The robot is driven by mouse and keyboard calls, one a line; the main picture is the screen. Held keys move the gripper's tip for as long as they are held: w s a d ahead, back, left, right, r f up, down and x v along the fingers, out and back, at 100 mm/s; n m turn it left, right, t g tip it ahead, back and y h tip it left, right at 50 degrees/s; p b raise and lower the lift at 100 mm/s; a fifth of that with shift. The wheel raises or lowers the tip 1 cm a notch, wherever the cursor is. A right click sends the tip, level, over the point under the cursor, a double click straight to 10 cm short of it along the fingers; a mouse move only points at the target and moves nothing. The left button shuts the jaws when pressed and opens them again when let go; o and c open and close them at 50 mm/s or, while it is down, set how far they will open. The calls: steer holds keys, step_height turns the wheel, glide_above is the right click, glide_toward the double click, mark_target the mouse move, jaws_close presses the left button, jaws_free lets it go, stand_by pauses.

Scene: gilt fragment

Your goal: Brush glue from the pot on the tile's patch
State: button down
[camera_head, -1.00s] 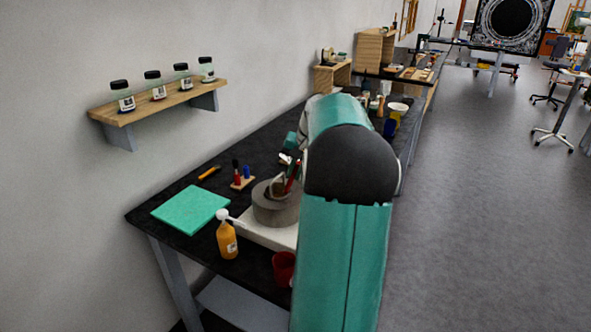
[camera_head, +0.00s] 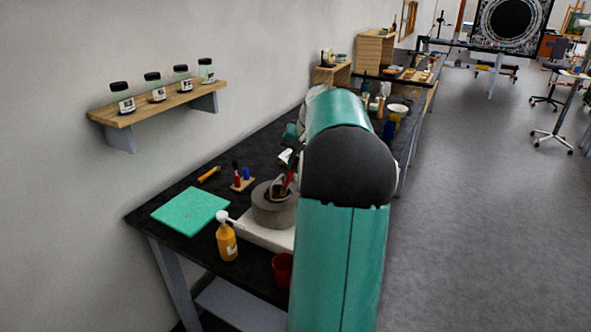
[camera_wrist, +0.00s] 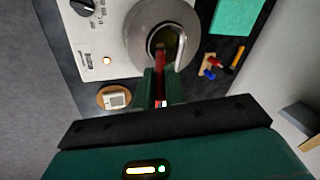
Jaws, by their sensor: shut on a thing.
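The grey round pot (camera_head: 274,210) stands on a white box-like base with a dial; the wrist view looks down on the pot's rim (camera_wrist: 138,42). My gripper (camera_wrist: 160,98) is shut on a red-handled brush (camera_wrist: 160,64), which also shows in the head view (camera_head: 290,178). The brush's far end reaches over the pot's dark opening. I cannot tell whether its bristles touch glue. A pale curved bar (camera_wrist: 181,46) lies beside the brush at the opening. The tile and its patch cannot be made out; my arm covers part of the bench.
An orange pump bottle (camera_head: 226,242), a red cup (camera_head: 282,268) and a green mat (camera_head: 190,212) are near the bench's front. A small holder (camera_head: 242,184) bears red and blue items. A small white device (camera_wrist: 116,100) sits by the base. Jars stand on a wall shelf (camera_head: 160,102).

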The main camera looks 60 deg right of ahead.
steer(key=shift+r, duration=2.1)
steer(key=shift+a, duration=0.1)
